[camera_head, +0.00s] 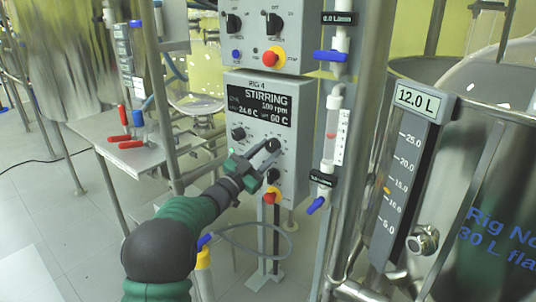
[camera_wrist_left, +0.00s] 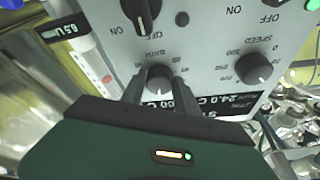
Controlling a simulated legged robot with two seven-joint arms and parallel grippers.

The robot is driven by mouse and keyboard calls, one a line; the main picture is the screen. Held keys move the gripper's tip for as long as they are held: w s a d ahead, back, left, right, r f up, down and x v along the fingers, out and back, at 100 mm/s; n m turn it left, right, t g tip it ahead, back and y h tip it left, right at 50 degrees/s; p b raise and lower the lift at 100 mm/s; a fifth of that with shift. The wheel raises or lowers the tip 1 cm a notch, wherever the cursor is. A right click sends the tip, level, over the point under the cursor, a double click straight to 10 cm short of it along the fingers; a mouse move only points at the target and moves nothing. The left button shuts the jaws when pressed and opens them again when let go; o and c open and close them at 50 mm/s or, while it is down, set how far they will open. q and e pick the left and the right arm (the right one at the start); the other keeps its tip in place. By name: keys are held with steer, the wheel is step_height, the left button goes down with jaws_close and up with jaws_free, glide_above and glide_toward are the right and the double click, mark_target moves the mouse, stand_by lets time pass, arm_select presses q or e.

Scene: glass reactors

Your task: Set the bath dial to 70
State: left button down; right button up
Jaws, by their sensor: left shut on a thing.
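The control box (camera_head: 286,120) marked RIG 4 has a black display (camera_head: 259,103) reading STIRRING, 180 rpm, 24.0 C and SET 60 C. The bath dial (camera_wrist_left: 158,81) is a grey round knob with a printed scale, upside down in the left wrist view. My left gripper (camera_wrist_left: 160,78) has one finger on each side of this knob and is shut on it. In the head view my left gripper (camera_head: 270,146) reaches the box face from below left and partly hides the dial. My right gripper is in neither view.
The speed dial (camera_wrist_left: 253,69) sits beside the bath dial. A flow tube (camera_head: 332,130) and a steel post stand close on the right.

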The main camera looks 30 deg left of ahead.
arm_select(q)
steer(key=m+h, duration=0.1)
steer(key=m, duration=0.1)
steer(key=m+g, duration=0.1)
steer(key=m, duration=0.1)
steer(key=m+h, duration=0.1)
steer(key=m, duration=0.2)
steer(key=shift+a+r+g+h, duration=0.2)
steer(key=shift+r+g+h, duration=0.1)
steer(key=shift+m+g+h+p, duration=0.5)
steer(key=shift+m+g+h, duration=0.1)
steer(key=shift+m, duration=1.5)
steer(key=shift+f, duration=0.1)
steer(key=c, duration=0.9)
jaws_free()
steer(key=shift+d, duration=0.1)
